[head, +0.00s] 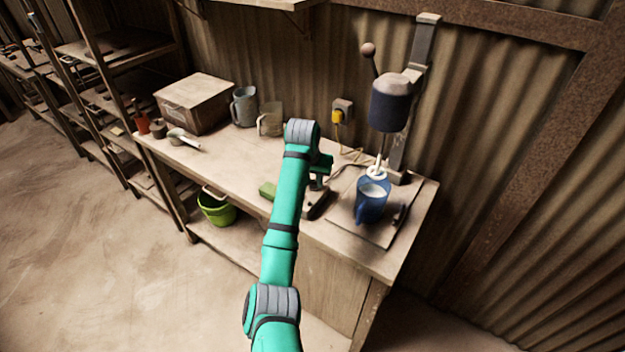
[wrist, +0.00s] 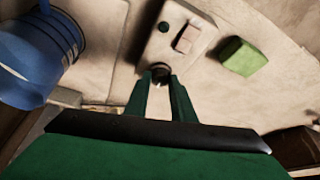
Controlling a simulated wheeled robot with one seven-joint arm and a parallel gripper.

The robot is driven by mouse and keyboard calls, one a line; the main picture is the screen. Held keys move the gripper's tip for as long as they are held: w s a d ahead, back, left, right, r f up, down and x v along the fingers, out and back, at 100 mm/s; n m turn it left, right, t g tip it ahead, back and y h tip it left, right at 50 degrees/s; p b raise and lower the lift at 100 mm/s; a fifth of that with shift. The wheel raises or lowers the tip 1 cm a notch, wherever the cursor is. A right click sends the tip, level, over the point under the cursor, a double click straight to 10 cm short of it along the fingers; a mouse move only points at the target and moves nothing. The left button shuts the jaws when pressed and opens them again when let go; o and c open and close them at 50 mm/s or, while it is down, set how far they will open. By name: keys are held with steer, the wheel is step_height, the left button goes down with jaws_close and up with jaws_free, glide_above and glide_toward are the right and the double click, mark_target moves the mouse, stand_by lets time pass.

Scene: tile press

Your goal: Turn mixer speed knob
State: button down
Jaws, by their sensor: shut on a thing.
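The mixer's speed knob (wrist: 160,71) is a small dark round knob at the near end of a pale control box (wrist: 178,36) in the wrist view. My gripper (wrist: 161,84) is shut on the knob, with one finger on each side. The box also carries a dark round button and a pinkish rocker switch. In the head view my gripper (head: 317,185) is over the table beside the mixer (head: 391,103), and my arm partly hides it. The knob cannot be made out there. The mixer's whisk hangs over a blue jug (head: 372,202) with pale contents.
A green block (head: 267,190) lies left of the control box. A yellow plug (head: 337,117) sits in the wall socket, with a cord on the table. A wooden box (head: 194,104) and two jugs stand at the back left.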

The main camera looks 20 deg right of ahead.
steer(key=n, duration=0.2)
steer(key=n+y, duration=0.1)
steer(key=n+t+y, duration=0.1)
steer(key=n, duration=0.1)
steer(key=shift+s+d+r+n, duration=0.1)
steer(key=shift+d+n, duration=0.2)
steer(key=shift+d+n+y, duration=0.15)
steer(key=shift+n+y, duration=0.75)
steer(key=shift+n, duration=1.3)
steer(key=c, duration=1.5)
jaws_free()
